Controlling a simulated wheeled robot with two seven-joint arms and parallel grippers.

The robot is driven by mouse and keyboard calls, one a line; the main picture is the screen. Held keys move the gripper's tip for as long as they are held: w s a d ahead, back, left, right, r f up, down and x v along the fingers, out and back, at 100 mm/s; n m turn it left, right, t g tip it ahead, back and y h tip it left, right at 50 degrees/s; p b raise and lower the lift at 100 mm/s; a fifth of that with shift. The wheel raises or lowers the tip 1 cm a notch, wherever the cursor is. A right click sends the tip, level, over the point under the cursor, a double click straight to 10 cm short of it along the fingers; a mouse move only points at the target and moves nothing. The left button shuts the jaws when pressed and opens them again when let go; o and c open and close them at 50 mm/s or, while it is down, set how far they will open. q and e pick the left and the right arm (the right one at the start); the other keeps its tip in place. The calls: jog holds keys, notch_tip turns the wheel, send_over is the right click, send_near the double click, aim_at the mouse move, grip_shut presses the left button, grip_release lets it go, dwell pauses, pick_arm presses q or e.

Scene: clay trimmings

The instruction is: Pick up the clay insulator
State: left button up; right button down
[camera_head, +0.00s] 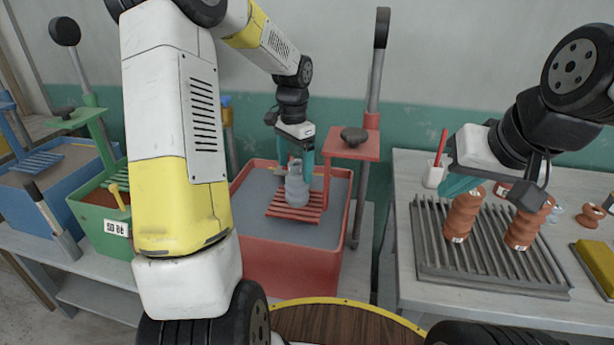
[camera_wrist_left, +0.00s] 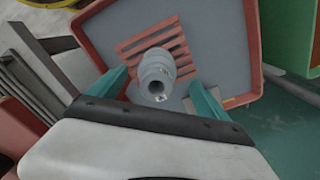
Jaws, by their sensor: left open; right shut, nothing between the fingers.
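A grey ribbed insulator (camera_head: 297,190) stands upright on a red slatted grate (camera_head: 283,207) in a red tub (camera_head: 287,262) with grey contents. My left gripper (camera_head: 298,170) is open over it, with its teal fingers on either side of its upper part. In the left wrist view the insulator (camera_wrist_left: 157,72) shows its hollow end between the spread fingertips (camera_wrist_left: 160,88), with visible gaps. Two terracotta ribbed insulators (camera_head: 463,213) (camera_head: 525,225) stand on a grey grooved rack (camera_head: 430,240) at the right. My right gripper (camera_head: 460,187) is shut and empty, by the left one; its fingertips are partly hidden.
A red lever stand (camera_head: 352,148) rises behind the right side of the tub. A green tub (camera_head: 98,235) and a blue tub (camera_head: 40,190) stand to the left. A yellow sponge (camera_head: 598,262), a white cup (camera_head: 434,175) and a small terracotta piece (camera_head: 590,215) are on the right table.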

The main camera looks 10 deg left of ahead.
aim_at(297, 184)
pick_arm(q)
jog(key=f, duration=0.6)
jog(key=shift+d+f, duration=0.2)
jog(key=shift+d, duration=0.05)
jog(key=shift+c, duration=0.2)
grip_shut()
